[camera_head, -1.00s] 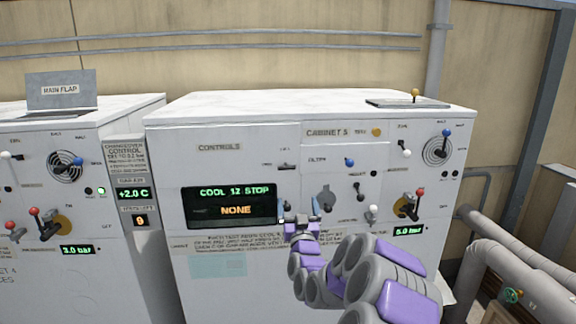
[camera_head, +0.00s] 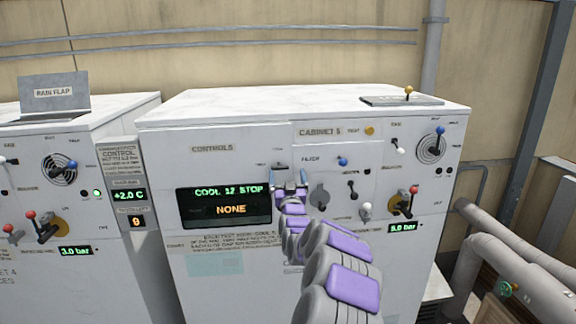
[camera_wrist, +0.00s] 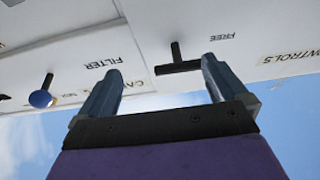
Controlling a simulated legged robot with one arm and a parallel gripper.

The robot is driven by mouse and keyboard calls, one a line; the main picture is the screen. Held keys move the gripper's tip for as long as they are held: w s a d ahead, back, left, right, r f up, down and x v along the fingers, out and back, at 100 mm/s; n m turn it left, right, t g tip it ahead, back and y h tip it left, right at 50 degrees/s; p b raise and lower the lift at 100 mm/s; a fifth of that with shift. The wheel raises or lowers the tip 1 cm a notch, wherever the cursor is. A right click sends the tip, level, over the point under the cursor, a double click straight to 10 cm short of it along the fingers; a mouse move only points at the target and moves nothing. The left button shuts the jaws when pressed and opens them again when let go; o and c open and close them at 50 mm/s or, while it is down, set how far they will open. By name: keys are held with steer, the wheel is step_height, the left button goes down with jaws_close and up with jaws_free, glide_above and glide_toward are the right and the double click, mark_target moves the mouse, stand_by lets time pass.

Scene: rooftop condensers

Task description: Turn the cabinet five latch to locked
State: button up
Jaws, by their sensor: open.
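The cabinet five latch shows in the wrist view as a small black handle (camera_wrist: 178,67), with a crosswise bar and a short stem, beside the word FREE. In the head view the latch (camera_head: 280,166) is small and partly hidden by my gripper. My gripper (camera_head: 289,178) is open in front of the panel of cabinet five (camera_head: 232,165), just above the right end of the display. In the wrist view its two blue-grey fingertips (camera_wrist: 160,70) appear on either side of the latch handle. I cannot tell whether they touch it.
A blue FILTER knob (camera_head: 342,161) sits right of the latch, also in the wrist view (camera_wrist: 41,98). A display (camera_head: 225,208) reads COOL 12 STOP, NONE. Several other levers are to the right. Another cabinet (camera_head: 50,200) stands at left; pipes (camera_head: 500,265) run at lower right.

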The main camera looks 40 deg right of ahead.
mark_target(280, 169)
steer(key=w+a+r, duration=0.3)
steer(key=a+r, duration=0.1)
steer(key=shift+w+n+t+p, duration=0.3)
steer(key=shift+w+t+p, duration=0.05)
steer(key=shift+t, duration=0.05)
steer(key=shift+g, duration=0.4)
steer(key=d, duration=0.1)
steer(key=d+f, duration=0.1)
steer(key=d, duration=0.1)
steer(key=d+f, duration=0.1)
steer(key=d, duration=0.1)
steer(key=shift+d, duration=0.15)
steer(key=shift+c, duration=1.1)
steer(key=shift+w+a, duration=0.25)
steer(key=shift+a, duration=0.4)
steer(key=c, duration=0.3)
steer(key=shift+s+a+r, duration=0.3)
steer(key=shift+s+a, duration=0.05)
steer(key=c, duration=0.3)
steer(key=shift+c, duration=0.7)
steer(key=shift+w+d+f, duration=0.15)
steer(key=shift+d, duration=0.05)
